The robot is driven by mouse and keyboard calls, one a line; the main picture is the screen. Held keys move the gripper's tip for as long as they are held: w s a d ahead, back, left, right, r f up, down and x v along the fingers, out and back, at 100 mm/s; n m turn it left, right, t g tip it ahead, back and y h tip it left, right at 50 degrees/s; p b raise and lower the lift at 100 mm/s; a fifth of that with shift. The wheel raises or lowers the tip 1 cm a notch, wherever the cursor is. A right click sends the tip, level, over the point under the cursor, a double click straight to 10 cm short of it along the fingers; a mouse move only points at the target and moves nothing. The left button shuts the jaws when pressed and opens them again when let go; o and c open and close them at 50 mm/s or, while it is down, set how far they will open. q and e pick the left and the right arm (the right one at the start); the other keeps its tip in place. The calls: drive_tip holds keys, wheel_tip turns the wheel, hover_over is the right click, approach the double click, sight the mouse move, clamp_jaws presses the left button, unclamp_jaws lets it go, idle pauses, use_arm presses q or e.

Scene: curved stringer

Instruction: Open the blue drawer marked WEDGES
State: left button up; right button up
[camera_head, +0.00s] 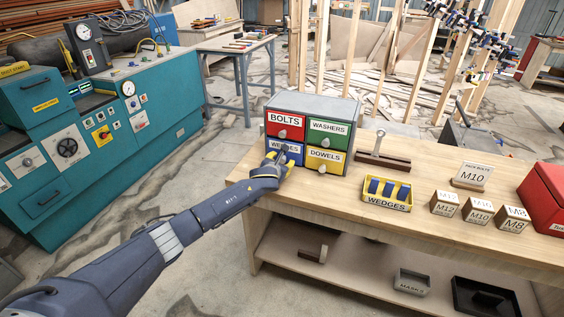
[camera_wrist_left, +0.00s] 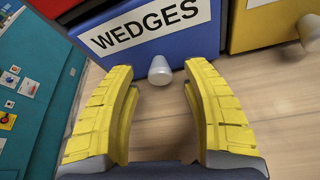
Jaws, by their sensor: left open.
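The blue drawer marked WEDGES (camera_head: 286,152) is the lower left drawer of a small grey cabinet (camera_head: 335,106) on the workbench. In the head view my left gripper (camera_head: 280,158) is in front of it and hides part of its face and label. In the left wrist view the blue drawer (camera_wrist_left: 140,36) looks shut, and its pale round knob (camera_wrist_left: 160,72) is just beyond the gap between my yellow fingertips. My left gripper (camera_wrist_left: 160,82) is open, with a finger on each side of the knob's line and nothing held. My right gripper is not in view.
The red BOLTS drawer (camera_head: 285,125), green WASHERS drawer (camera_head: 328,130) and yellow DOWELS drawer (camera_head: 325,158) surround it. A yellow bin labelled WEDGES (camera_head: 387,193) and several wooden blocks stand farther right on the bench (camera_head: 330,191). Bare wood lies in front of the cabinet.

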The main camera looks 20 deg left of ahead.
use_arm(q)
drive_tip(key=shift+w+f, duration=0.2)
drive_tip(key=shift+w, duration=0.35)
drive_tip(key=shift+c, duration=0.2)
clamp_jaws()
